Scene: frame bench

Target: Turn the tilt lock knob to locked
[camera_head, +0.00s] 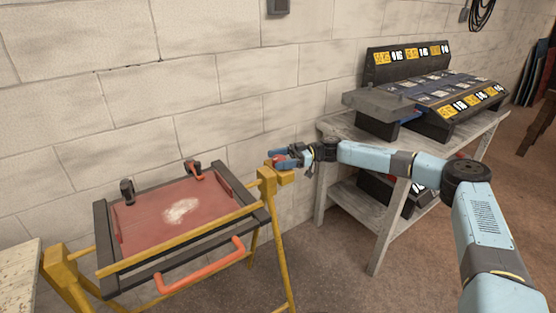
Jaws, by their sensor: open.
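A yellow stand (268,190) carries a dark tilting frame (105,235) with a red panel (150,222). At the top of the stand's right post a small red part, seemingly the tilt lock knob (277,162), shows beside the yellow block. My gripper (285,157) reaches in from the right, and its blue fingers are open at this red part. The fingers partly hide the knob. I cannot tell whether they touch it or which way it is turned.
An orange handle (203,267) sticks out at the frame's front. A black knob (127,190) and a red clamp (194,169) sit at its back edge. A grey workbench (345,130) with labelled bins (455,92) stands to the right. The block wall is close behind.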

